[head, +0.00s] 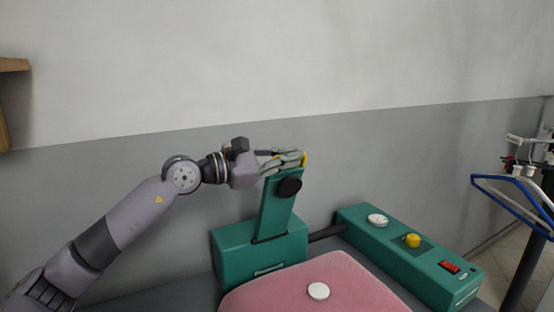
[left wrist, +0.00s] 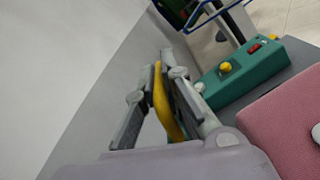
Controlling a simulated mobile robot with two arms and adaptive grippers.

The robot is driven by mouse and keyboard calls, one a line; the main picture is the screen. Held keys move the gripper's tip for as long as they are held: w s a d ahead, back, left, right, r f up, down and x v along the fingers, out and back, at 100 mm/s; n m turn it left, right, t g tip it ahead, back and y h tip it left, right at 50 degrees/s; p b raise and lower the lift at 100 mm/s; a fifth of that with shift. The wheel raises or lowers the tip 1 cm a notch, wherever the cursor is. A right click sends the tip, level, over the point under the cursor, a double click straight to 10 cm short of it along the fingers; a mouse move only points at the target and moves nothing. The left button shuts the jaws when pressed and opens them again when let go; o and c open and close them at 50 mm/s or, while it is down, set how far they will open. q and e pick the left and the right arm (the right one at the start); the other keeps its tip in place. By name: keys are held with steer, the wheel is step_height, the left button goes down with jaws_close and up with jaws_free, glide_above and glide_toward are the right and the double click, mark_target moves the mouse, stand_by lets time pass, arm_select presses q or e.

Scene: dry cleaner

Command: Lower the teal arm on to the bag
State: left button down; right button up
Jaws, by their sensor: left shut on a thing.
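The teal arm (head: 277,205) stands raised from a teal base box (head: 260,250), leaning slightly right, with a black round knob (head: 289,187) near its top. A yellow handle (head: 305,159) is at its upper end. My left gripper (head: 284,160) is shut on this yellow handle, which shows between the fingers in the left wrist view (left wrist: 162,100). The pink padded bag (head: 340,283) lies below, in front of the base, with a white disc (head: 318,291) on top. The raised arm is apart from it. My right gripper is not in view.
A teal control box (head: 405,255) with a white button (head: 378,220), a yellow knob (head: 412,240) and a red switch (head: 449,267) lies right of the bag. A blue frame (head: 510,205) on a dark stand is at far right. A grey wall is behind.

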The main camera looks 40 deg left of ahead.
arm_select(q)
steer(key=shift+s+d+f+m+b, duration=0.25)
steer(key=shift+s+d, duration=0.05)
steer(key=shift+d, duration=0.2)
steer(key=shift+s+d+f+m+b, duration=0.2)
steer(key=shift+s+d+m, duration=0.05)
steer(key=shift+d, duration=0.25)
steer(key=c, duration=1.7)
jaws_free()
steer(key=shift+s+f, duration=0.1)
steer(key=shift+s+f, duration=0.1)
steer(key=shift+f, duration=0.05)
